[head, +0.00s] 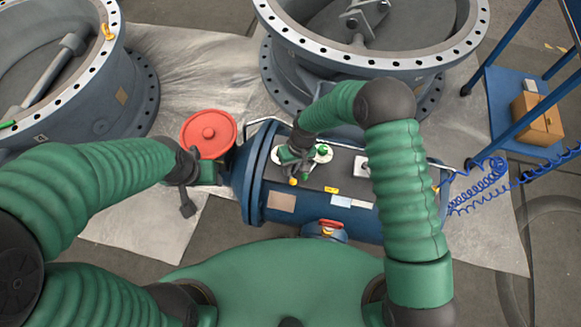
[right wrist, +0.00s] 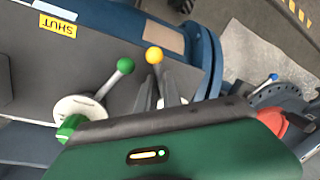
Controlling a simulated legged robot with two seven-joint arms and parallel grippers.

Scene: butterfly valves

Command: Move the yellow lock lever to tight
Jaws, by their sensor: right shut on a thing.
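The yellow lock lever shows as a yellow ball knob (right wrist: 154,55) in the right wrist view. It also shows in the head view (head: 293,182), on top of the blue cylindrical valve body (head: 258,205). My right gripper (right wrist: 160,82) has its two grey fingers on either side of the lever just below the knob, shut on it. In the head view my right gripper (head: 291,160) reaches down onto the body's dark top panel.
A green-knobbed lever (right wrist: 125,65) on a white round base stands close beside my right gripper. A yellow SHUT label (right wrist: 57,25) is on the panel. Large flanged valves (head: 350,62) stand behind.

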